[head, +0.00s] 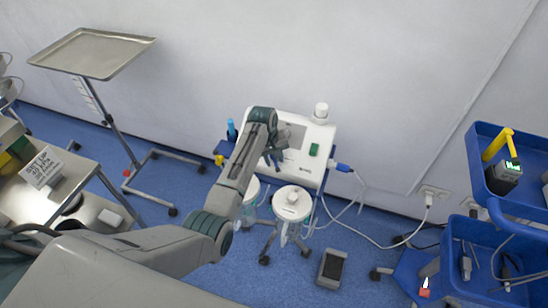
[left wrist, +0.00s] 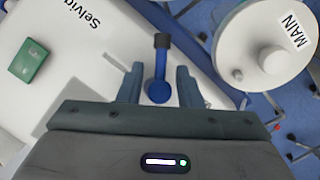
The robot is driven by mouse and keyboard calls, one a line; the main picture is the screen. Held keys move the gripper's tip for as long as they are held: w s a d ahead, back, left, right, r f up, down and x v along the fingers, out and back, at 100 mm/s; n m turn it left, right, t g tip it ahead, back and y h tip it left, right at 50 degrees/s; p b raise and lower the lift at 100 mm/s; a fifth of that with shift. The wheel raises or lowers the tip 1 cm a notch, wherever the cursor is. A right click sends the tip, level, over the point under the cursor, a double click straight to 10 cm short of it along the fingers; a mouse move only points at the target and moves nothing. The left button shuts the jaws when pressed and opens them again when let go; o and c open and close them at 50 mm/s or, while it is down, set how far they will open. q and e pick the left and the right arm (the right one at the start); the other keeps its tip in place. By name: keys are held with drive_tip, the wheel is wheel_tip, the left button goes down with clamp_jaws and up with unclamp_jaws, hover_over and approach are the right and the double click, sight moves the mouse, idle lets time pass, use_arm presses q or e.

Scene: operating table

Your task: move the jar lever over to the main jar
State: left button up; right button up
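The blue jar lever (left wrist: 160,68) has a round hub and a black tip that points up in the left wrist view. My left gripper (left wrist: 158,85) is open, with one finger on each side of the lever and a visible gap to both. The main jar (left wrist: 240,45) has a round white lid labelled MAIN, to the right of the lever in the left wrist view. In the head view it appears to be the left jar (head: 252,188), partly behind my arm. My right gripper is not in view.
A second white-lidded jar (head: 292,203) stands in front of the unit. A green switch (head: 313,149) is on the unit. A foot pedal (head: 331,268) and cables lie on the blue floor. A blue cart (head: 480,204) is at the right and a tray stand (head: 93,52) at the left.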

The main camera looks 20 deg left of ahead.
use_arm(q)
drive_tip(key=shift+c, duration=0.2)
clamp_jaws()
